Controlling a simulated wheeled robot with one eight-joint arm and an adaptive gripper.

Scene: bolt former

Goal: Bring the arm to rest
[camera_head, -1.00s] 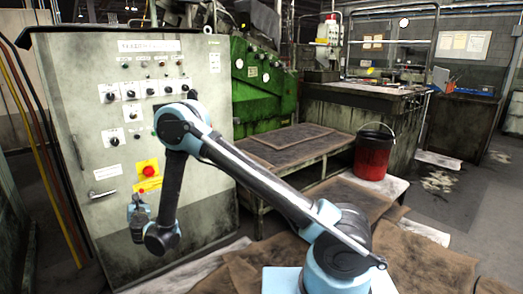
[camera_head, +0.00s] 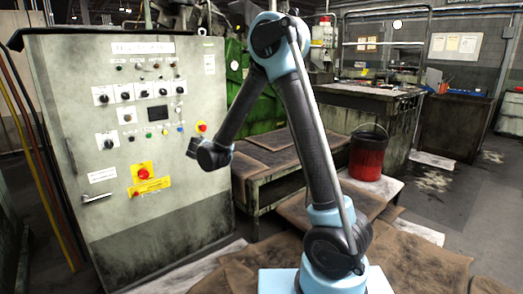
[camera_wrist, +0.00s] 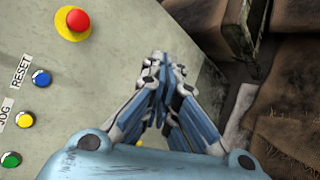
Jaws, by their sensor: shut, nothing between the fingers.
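My arm (camera_head: 312,140) stands raised from its base, with its upper link near upright and its forearm sloping down to the left. My gripper (camera_head: 192,147) is in front of the right edge of the grey control cabinet (camera_head: 100,220). In the wrist view, the gripper's fingers (camera_wrist: 163,65) are closed together and hold nothing. They appear apart from the panel. A red button on a yellow base (camera_wrist: 77,20) and blue (camera_wrist: 41,78), yellow (camera_wrist: 24,119) and green (camera_wrist: 11,160) buttons show to their left.
The cabinet also has a lower red button on a yellow plate (camera_head: 143,174). A low table (camera_head: 263,175) stands behind my arm, and a red bucket (camera_head: 368,155) is to its right. Brown mats (camera_head: 420,265) cover the floor near my base. Open floor lies at the far right.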

